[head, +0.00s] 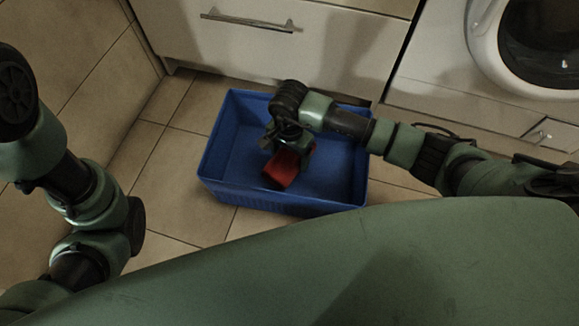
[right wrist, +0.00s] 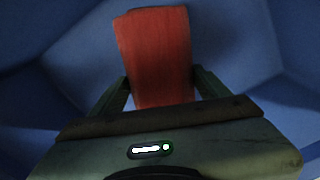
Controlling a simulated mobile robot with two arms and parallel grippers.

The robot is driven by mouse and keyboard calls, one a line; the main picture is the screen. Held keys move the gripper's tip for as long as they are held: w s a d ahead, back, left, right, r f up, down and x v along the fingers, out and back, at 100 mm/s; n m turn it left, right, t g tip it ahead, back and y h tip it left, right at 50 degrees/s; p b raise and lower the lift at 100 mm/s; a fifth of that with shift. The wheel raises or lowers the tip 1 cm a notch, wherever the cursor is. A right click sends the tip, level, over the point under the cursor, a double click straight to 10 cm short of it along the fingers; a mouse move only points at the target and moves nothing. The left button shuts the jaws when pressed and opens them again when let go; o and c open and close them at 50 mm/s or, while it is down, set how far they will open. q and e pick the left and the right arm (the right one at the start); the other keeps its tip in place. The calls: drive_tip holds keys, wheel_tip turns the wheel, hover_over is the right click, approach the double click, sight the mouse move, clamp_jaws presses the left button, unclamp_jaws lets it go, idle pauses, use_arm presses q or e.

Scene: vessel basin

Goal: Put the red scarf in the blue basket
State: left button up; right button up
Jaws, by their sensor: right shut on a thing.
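The red scarf (head: 281,171) looks like a small folded bundle in the head view. My right gripper (head: 287,152) is shut on it, over the inside of the blue basket (head: 341,192). In the right wrist view the scarf (right wrist: 155,50) sits between the two fingers (right wrist: 162,88), with blue basket walls all around it. I cannot tell whether the scarf touches the basket floor. The basket is an open rectangular tub on the tiled floor, and nothing else shows in it. My left arm is at the left edge of the head view; its gripper is not visible.
A white drawer cabinet (head: 320,50) with a metal handle stands right behind the basket. A white washing machine (head: 440,60) with a round door is at the upper right. Tiled floor (head: 170,185) is clear to the left of the basket.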

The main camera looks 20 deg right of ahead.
sight(289, 154)
drive_tip(key=shift+f+b, duration=1.5)
drive_tip(key=shift+f, duration=0.85)
drive_tip(key=o, duration=1.7)
drive_tip(key=shift+r, duration=0.15)
wheel_tip(289, 154, up, 11)
drive_tip(key=p, duration=0.7)
drive_tip(key=shift+r, duration=0.2)
drive_tip(key=shift+r+p, duration=0.25)
drive_tip(key=shift+p, duration=0.1)
drive_tip(key=shift+r, duration=0.1)
